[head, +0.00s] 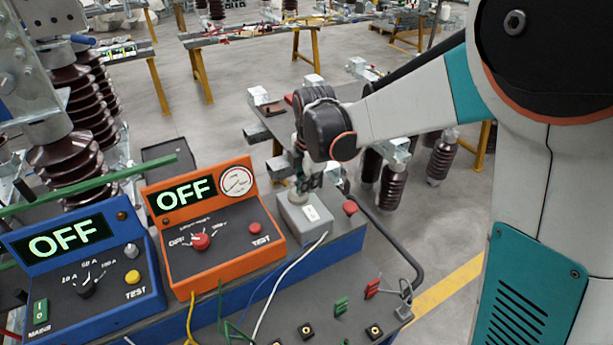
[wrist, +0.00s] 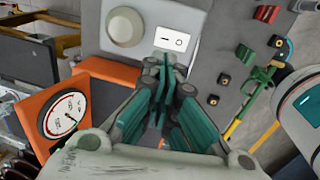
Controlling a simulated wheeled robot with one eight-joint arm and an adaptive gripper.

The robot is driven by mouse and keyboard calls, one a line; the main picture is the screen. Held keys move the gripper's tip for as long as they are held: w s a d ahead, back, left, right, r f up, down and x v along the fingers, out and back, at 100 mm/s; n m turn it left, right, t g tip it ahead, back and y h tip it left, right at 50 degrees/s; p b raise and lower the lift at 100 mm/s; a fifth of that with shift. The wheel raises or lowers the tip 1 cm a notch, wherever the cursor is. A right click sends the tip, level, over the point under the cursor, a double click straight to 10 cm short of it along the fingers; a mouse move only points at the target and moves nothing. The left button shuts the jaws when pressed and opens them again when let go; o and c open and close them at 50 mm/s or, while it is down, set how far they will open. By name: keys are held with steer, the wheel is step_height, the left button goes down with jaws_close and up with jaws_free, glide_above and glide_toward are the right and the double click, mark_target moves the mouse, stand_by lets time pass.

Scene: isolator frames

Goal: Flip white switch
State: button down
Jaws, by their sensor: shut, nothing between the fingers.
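The white switch (wrist: 174,40) is a small plate with a dash and a circle mark, set in a grey panel in the wrist view. In the head view my gripper (head: 308,184) is above the box's far side, partly hidden by my own arm.
A round grey knob (wrist: 125,27) is beside the switch. The orange unit (head: 222,256) and blue unit (head: 90,295) both read OFF. A red button (head: 349,207) is right of the box. Cables and sockets lie in front; a dark tube rail (head: 408,262) bounds the right.

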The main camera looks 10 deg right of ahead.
mark_target(303, 214)
steer(key=f, duration=0.5)
steer(key=w+f+b, duration=0.1)
steer(key=f, duration=0.2)
steer(key=shift+a, duration=0.2)
steer(key=shift+w+a+f+g+b, duration=0.15)
steer(key=shift+w+f+g+b, duration=0.15)
steer(key=shift+f+g+b, duration=0.35)
steer(key=shift+b, duration=0.55)
steer(key=shift+t, duration=0.25)
steer(key=shift+s, duration=0.2)
